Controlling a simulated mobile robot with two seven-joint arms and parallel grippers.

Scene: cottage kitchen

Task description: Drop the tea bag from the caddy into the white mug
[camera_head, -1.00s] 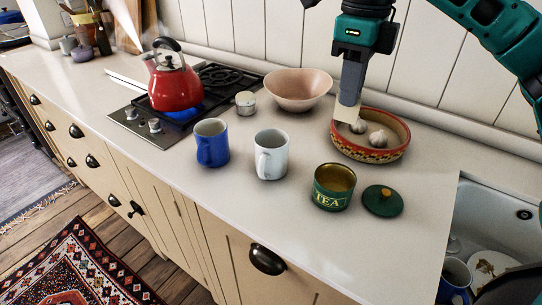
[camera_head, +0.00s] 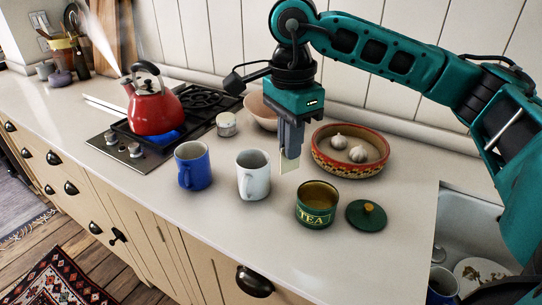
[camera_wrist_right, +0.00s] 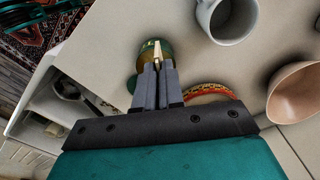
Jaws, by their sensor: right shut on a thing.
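The white mug (camera_head: 254,178) stands upright on the counter between the blue mug and the tea caddy. The green tea caddy (camera_head: 316,208) stands open, with its lid (camera_head: 366,215) lying on the counter to its right. My right gripper (camera_head: 290,157) is shut on a pale tea bag (camera_head: 289,167), which hangs above the counter between the white mug and the caddy, apart from both. In the right wrist view the tea bag (camera_wrist_right: 157,51) shows between the fingertips, the caddy behind it, and the white mug (camera_wrist_right: 228,18) at top. My left gripper is out of view.
A blue mug (camera_head: 194,168) stands left of the white mug. A painted bowl (camera_head: 349,151) with garlic bulbs is behind the caddy, and a pink bowl (camera_head: 262,112) is partly behind my gripper. A red kettle (camera_head: 153,108) sits on the lit hob. The sink (camera_head: 450,215) is at right.

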